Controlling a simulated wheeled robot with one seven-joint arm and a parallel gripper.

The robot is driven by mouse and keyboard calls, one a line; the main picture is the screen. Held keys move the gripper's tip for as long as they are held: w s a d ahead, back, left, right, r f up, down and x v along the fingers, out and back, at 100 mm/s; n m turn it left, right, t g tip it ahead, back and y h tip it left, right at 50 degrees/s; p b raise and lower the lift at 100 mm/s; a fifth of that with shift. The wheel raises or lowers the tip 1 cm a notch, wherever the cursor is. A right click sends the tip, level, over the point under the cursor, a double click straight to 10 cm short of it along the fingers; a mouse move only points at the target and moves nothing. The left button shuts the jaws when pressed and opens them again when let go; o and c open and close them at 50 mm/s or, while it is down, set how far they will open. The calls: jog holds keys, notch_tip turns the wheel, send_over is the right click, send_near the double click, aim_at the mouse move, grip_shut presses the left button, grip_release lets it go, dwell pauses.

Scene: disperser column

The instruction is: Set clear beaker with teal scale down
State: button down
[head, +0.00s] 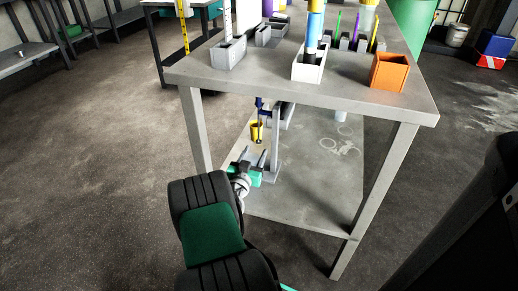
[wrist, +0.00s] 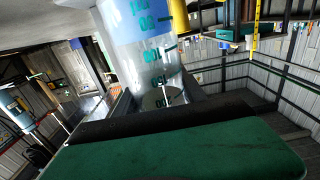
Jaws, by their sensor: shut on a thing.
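The clear beaker with teal scale marks (wrist: 150,60) fills the upper middle of the wrist view, its upper end cut off by the frame. A blue tint shows in its upper part. The dark fingers of my gripper (wrist: 155,95) stand on both sides of its lower part and are shut on it. In the head view my gripper (head: 253,162) is at the near left side of the grey table, below its top and by the lower shelf. I cannot make out the beaker clearly there.
The grey table top (head: 345,92) carries a white box (head: 309,68), an orange box (head: 389,72) and a grey holder (head: 228,53). A stand (head: 276,150) and a yellow cup (head: 257,131) are just beyond my gripper. The lower shelf (head: 315,195) has clear room at right.

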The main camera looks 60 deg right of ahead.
jog(key=d+b, duration=0.1)
jog(key=d, duration=0.1)
jog(key=w+d+f+b, duration=0.1)
jog(key=d, duration=0.2)
jog(key=d+b, duration=0.1)
jog(key=d, duration=0.2)
jog(key=shift+w+f, duration=0.15)
jog(key=shift+f, duration=0.2)
jog(key=c, duration=0.9)
grip_release()
jog(key=shift+c, duration=0.2)
